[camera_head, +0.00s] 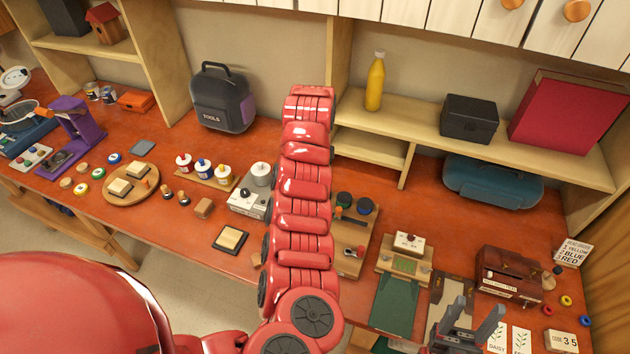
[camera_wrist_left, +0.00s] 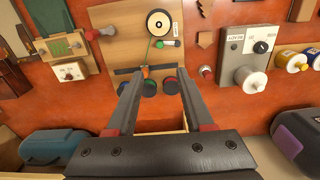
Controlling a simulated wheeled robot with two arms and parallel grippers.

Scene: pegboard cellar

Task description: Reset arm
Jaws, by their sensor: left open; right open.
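My left arm (camera_head: 303,200) stretches across the middle of the head view, from the front over the orange workbench toward the back shelf. Its gripper is hidden in the head view. In the left wrist view my left gripper (camera_wrist_left: 158,72) is open, its two dark fingers spread with nothing held between them. A wooden board (camera_wrist_left: 145,40) with a round disc and dark knobs lies beyond the fingertips. My right gripper (camera_head: 479,304) shows at the lower right of the head view, open and empty, near a brown leather box (camera_head: 510,273).
A wooden shelf (camera_head: 440,130) with a yellow bottle (camera_head: 375,82) and black box (camera_head: 469,119) stands at the back. A black tool bag (camera_head: 222,100) and blue case (camera_head: 493,184) stand on the bench. A grey switch box (camera_head: 247,205) sits beside my left arm.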

